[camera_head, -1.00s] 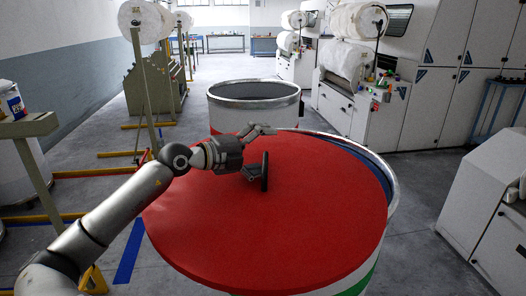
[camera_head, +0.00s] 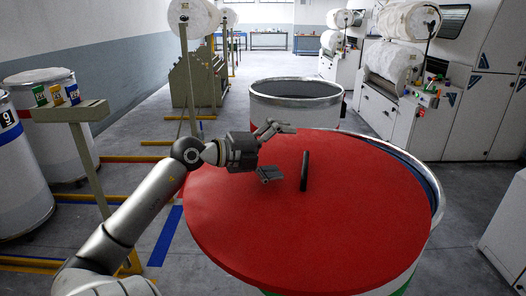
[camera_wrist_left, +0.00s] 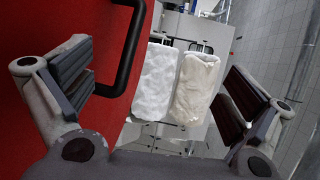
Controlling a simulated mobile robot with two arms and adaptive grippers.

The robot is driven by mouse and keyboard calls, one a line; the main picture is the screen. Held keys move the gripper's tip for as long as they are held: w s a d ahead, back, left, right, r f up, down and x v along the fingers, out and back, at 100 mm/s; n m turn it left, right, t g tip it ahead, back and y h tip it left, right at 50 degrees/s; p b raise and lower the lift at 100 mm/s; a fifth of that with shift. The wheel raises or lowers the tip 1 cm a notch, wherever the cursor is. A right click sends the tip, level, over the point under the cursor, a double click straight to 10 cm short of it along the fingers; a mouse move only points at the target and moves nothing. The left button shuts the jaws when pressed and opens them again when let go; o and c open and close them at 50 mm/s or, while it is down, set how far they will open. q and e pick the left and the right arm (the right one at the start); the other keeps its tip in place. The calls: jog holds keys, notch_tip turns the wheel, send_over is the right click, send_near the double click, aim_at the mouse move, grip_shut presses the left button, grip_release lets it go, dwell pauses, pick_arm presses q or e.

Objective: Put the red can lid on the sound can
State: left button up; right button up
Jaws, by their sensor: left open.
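The red lid (camera_head: 350,215), a wide disc with a black upright handle (camera_head: 304,171), lies on the near can (camera_head: 436,190). It sits off-centre, toward the front left, so the can's metal rim and blue inside show at the right and back. My left gripper (camera_head: 277,150) is open and empty, just left of the handle and apart from it. My right gripper is not in view.
An open can (camera_head: 295,100) stands behind the near can. Carding machines (camera_head: 395,100) line the right. Floor is free at the right of the near can.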

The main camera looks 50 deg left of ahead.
pick_arm(q)
jog(key=v, duration=0.5)
jog(key=shift+s+r, duration=0.1)
jog(key=shift+s, duration=0.1)
